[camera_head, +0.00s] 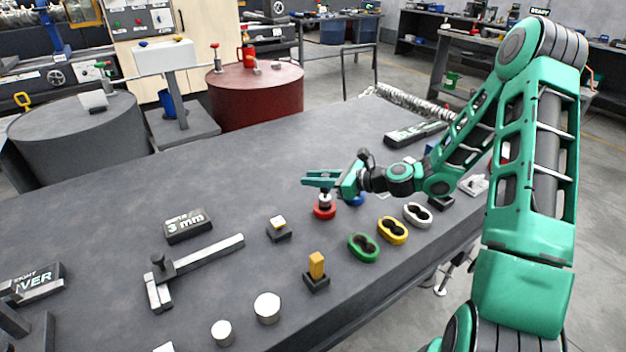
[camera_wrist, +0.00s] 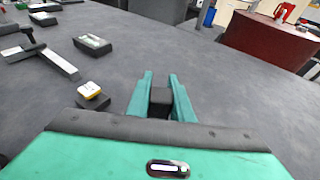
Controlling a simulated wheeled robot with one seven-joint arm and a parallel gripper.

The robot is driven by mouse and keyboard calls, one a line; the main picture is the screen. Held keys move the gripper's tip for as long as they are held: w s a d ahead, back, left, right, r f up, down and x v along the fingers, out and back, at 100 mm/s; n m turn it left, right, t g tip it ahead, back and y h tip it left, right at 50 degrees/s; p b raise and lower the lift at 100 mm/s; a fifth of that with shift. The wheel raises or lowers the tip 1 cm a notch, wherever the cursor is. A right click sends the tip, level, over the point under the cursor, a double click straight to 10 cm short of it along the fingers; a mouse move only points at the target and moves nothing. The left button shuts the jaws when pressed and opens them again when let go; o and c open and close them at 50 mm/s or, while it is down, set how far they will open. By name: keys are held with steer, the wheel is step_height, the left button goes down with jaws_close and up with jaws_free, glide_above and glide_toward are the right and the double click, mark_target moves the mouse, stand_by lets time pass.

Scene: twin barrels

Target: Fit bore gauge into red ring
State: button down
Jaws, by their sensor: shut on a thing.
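My gripper (camera_head: 318,179) is shut on the bore gauge (camera_head: 324,199), a silver cylinder with a dark upper part. In the wrist view the gauge's dark block (camera_wrist: 160,101) sits between the two green fingers (camera_wrist: 161,82). The gauge is upright, directly over the red ring (camera_head: 324,213), which lies on the grey table. The silver lower part meets the ring's opening in the head view. I cannot tell how deep it sits. The red ring is hidden in the wrist view.
A blue ring (camera_head: 357,199) is partly hidden beside my gripper. A block with a yellow-topped piece (camera_head: 278,229), a caliper-like tool (camera_head: 200,262) and a 3 mm box (camera_head: 188,226) lie left.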

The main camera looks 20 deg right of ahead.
steer(key=shift+f, duration=1.75)
steer(key=c, duration=1.5)
jaws_free()
steer(key=v, duration=1)
steer(key=shift+s+d+r, duration=0.1)
steer(key=shift+s+d, duration=0.05)
steer(key=shift+d, duration=0.15)
